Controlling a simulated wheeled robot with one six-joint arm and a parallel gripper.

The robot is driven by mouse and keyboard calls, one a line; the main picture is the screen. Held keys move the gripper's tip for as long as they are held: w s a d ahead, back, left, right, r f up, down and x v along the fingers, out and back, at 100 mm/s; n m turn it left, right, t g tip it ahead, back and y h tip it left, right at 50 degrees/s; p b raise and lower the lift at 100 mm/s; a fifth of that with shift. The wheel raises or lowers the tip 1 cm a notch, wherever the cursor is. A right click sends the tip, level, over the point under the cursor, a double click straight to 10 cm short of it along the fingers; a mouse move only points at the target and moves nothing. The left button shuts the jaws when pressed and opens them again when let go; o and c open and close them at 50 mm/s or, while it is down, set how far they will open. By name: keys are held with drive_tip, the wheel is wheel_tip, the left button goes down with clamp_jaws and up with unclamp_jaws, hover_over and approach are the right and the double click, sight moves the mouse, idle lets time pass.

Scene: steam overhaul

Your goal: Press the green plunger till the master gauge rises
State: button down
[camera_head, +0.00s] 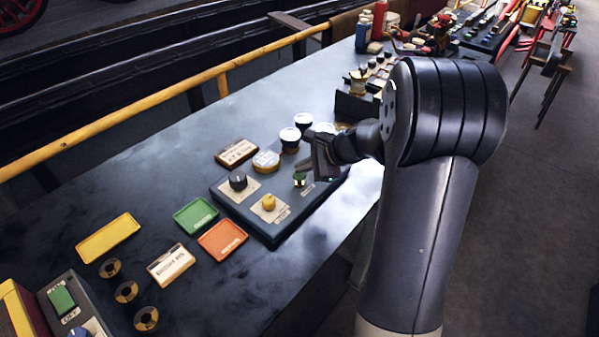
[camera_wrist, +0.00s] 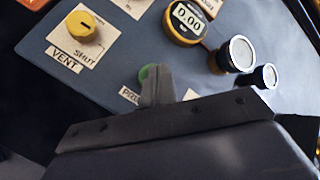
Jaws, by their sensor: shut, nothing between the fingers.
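The green plunger (camera_head: 300,179) stands on the blue-grey panel box (camera_head: 275,228), near its right edge. In the wrist view its green top (camera_wrist: 147,72) shows just beyond my fingers, which hide part of it. My gripper (camera_head: 309,164) is shut and empty, close to the plunger; I cannot tell whether it touches. In the wrist view the closed fingers (camera_wrist: 158,84) overlap the plunger's lower right side. A round yellow-rimmed gauge (camera_head: 266,160) sits on the panel; in the wrist view the gauge (camera_wrist: 187,20) reads 0.00.
The yellow vent knob (camera_head: 268,202) has a SHUT mark beside it. A black knob (camera_head: 238,181) is on the same panel. Two white-topped dark cylinders (camera_head: 290,138) stand behind. Green (camera_head: 196,215) and orange (camera_head: 222,240) trays lie left. A yellow rail (camera_head: 160,97) runs behind the bench.

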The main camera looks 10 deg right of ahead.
sight(304, 175)
drive_tip(key=shift+f+b, duration=0.7)
drive_tip(key=shift+f, duration=0.15)
idle(0.4)
drive_tip(key=shift+r, duration=0.1)
drive_tip(key=shift+r+p, duration=1.35)
drive_tip(key=shift+r, duration=0.3)
wheel_tip(304, 175, up, 5)
drive_tip(key=p, duration=0.4)
drive_tip(key=shift+r, duration=0.1)
